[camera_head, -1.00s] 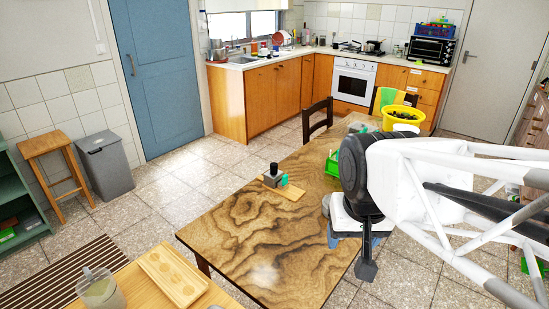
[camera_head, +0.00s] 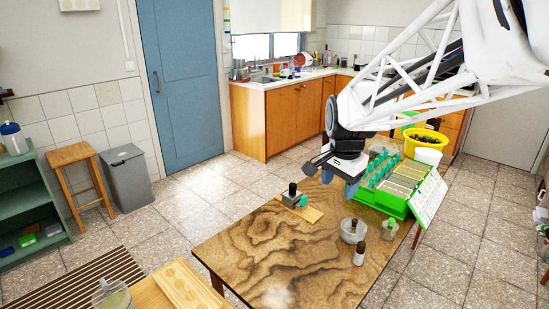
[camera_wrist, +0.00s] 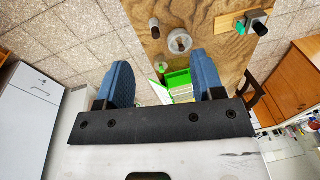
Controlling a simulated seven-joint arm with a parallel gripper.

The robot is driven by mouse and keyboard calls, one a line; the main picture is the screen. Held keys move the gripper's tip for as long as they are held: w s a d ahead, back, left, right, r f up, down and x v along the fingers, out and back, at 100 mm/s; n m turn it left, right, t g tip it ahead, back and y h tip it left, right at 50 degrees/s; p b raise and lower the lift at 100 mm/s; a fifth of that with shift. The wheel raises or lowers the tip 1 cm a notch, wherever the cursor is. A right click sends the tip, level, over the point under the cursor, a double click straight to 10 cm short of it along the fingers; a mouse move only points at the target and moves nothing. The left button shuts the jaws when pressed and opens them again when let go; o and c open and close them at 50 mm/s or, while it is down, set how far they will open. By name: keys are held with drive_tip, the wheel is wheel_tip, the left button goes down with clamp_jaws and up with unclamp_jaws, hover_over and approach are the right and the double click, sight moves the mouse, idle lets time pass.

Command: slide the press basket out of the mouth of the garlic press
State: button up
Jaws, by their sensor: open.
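What looks like the garlic press (camera_head: 290,199) is a small grey block with a black round part, on a wooden board (camera_head: 312,214) near the table's far left edge. A teal piece (camera_head: 303,201) beside the block may be the press basket; its fit in the mouth is too small to tell. In the wrist view the grey block (camera_wrist: 254,17) and teal piece (camera_wrist: 240,27) lie at the top right. My gripper (camera_head: 339,182) is open, above the table and right of the press. Its blue fingers are wide apart and empty in the wrist view (camera_wrist: 160,68).
The table's front left (camera_head: 250,255) is clear.

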drive_tip(key=w+f+m, duration=0.4)
drive_tip(key=w+m, duration=0.1)
drive_tip(key=w, duration=0.8)
drive_tip(key=m+g, duration=0.2)
drive_tip(key=m, duration=1)
hover_over(304, 196)
drive_tip(key=f, duration=2.3)
drive_tip(key=shift+s+a, duration=0.1)
drive_tip(key=shift+s, duration=0.15)
drive_tip(key=shift+w+f, duration=0.2)
drive_tip(key=shift+f, duration=0.1)
drive_tip(key=shift+f, duration=0.1)
drive_tip(key=shift+f, duration=3.75)
drive_tip(key=shift+c, duration=0.3)
clamp_jaws()
